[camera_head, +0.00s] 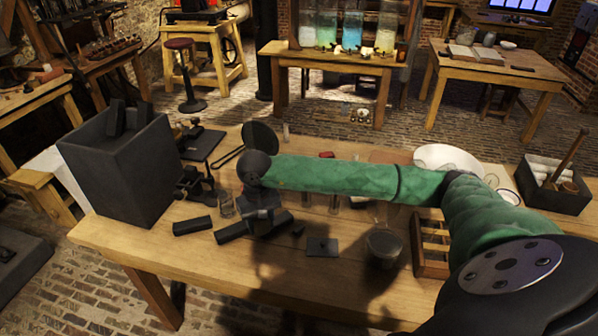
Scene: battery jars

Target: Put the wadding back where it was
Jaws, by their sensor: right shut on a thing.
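My right arm comes in from the right across the table, and its gripper (264,218) points down over the left-middle part of the tabletop. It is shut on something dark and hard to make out. A dark block (233,232) and another dark piece (283,219) show beside the fingers, on or just above the table. I cannot clearly pick out the wadding. White rolls (545,167) that may be wadding lie in a dark open box (573,203) at the right end of the table. My left gripper is not in view.
A tall dark jar (118,172) stands at the table's left end, with a dark block (192,226) near it. A clear glass (226,205), a small dark plate (322,247), a grey cup (384,248), a slotted wooden rack (432,268) and a white bowl (432,154) stand around.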

